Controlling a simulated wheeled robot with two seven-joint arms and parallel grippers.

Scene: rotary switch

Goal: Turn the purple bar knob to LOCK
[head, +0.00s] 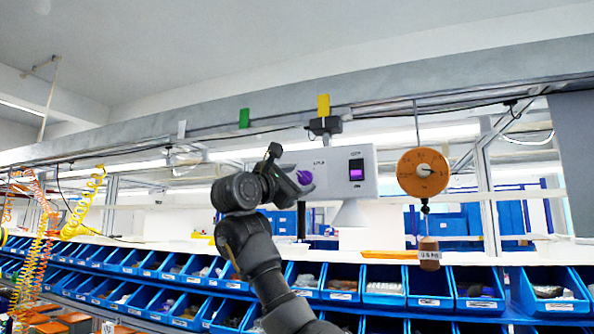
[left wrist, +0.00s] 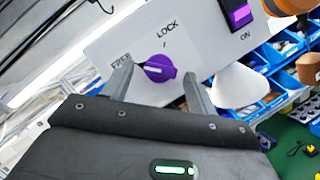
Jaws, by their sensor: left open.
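The purple bar knob (left wrist: 160,68) sits on a pale grey panel (left wrist: 95,52). In the left wrist view its white mark points left toward a small label that seems to read FREE (left wrist: 121,60). The word LOCK (left wrist: 167,30) is printed above the knob with a short tick. My left gripper (left wrist: 157,76) is open, with one finger on each side of the knob; I cannot tell whether they touch it. In the head view the knob (head: 305,177) shows just right of my left gripper (head: 288,172), which hides part of the panel. My right gripper is not in view.
A purple-lit switch (head: 356,170) marked ON is on the panel's right. A white cone (head: 350,214) hangs below it. An orange dial (head: 422,172) with a brown weight (head: 429,254) hangs to the right. Rows of blue bins (head: 340,283) line the shelf below.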

